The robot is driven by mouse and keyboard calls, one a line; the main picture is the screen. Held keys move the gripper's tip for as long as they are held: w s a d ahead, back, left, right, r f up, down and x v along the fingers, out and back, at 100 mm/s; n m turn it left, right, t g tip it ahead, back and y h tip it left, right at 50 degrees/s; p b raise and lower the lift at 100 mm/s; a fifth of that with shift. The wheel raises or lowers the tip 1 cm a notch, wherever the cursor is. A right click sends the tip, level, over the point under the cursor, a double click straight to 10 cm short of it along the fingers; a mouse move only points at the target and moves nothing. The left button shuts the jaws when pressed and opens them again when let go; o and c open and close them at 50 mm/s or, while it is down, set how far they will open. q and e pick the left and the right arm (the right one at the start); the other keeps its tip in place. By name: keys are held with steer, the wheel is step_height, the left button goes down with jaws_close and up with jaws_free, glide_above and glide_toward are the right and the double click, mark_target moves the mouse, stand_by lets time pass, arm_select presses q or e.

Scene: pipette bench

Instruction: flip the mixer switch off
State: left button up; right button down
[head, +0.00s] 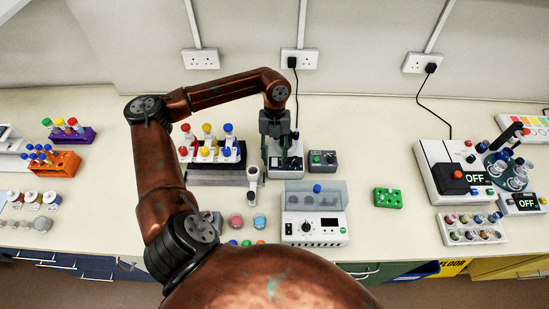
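My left gripper (278,146) points down over a grey-white bench device (285,172) at the back middle, with its fingertips low at the device's top. The gripper hides much of this device, and I cannot tell whether it touches it or whether the fingers are open. A small dark grey box (322,168) with a green button stands just right of it. No label shows which device is the mixer, and I cannot make out a switch position. My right gripper is not in view.
A tube rack (215,168) stands left of the gripper. A clear-lidded device (314,229) stands in front, and a green block (388,198) lies to its right. White devices at the right have displays (475,178) reading OFF. Bench between green block and back wall is clear.

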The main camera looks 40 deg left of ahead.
arm_select(q)
steer(key=v, duration=1.1)
steer(key=shift+r, duration=0.3)
